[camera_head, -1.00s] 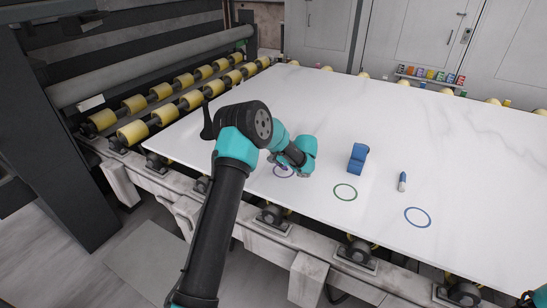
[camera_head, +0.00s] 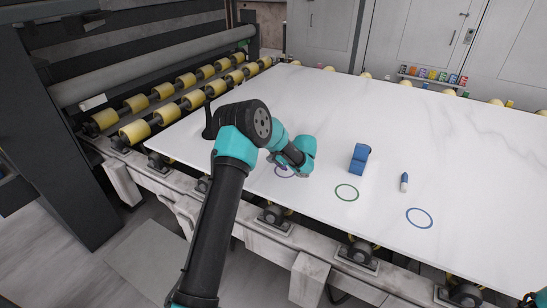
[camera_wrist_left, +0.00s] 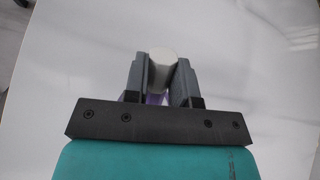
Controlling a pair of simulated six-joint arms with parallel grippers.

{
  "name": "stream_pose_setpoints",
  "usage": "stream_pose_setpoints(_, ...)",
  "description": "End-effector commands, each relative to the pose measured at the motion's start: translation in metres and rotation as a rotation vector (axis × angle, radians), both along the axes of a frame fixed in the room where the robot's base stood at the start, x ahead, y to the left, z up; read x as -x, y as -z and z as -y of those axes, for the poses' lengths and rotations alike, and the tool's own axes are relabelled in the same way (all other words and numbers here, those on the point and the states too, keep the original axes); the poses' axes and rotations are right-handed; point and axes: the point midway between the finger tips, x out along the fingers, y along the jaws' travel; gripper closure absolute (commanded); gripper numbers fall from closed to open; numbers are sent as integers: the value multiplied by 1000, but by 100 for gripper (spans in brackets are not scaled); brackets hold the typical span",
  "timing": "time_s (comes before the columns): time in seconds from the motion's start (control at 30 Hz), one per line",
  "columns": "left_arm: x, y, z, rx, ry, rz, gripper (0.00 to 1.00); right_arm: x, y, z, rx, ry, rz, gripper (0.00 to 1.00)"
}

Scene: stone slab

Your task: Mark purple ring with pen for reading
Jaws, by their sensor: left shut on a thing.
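The purple ring (camera_head: 284,177) is drawn on the white stone slab, partly hidden behind my left gripper in the head view. My left gripper (camera_head: 277,161) is over the far side of the ring, low over the slab. In the left wrist view its two grey fingers are shut on a pen (camera_wrist_left: 162,60), whose white rounded end shows between them. Some purple shows below that end; I cannot tell whether it is the pen's body or the ring. The pen's tip is hidden, so contact with the slab cannot be judged.
A green ring (camera_head: 346,193) and a blue ring (camera_head: 419,218) lie to the right on the slab (camera_head: 450,160). A blue block-like object (camera_head: 359,158) and a blue-and-white pen (camera_head: 404,182) stand behind them. Rollers (camera_head: 180,108) line the left. The far slab is clear.

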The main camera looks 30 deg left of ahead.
Motion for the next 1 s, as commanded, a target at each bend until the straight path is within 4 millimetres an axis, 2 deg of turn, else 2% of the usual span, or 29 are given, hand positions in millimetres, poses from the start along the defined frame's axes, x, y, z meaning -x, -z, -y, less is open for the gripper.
stream_pose_setpoints(1.0,5,1,-7,0,-1,-1,94,0,0,0,0,0,0,57)
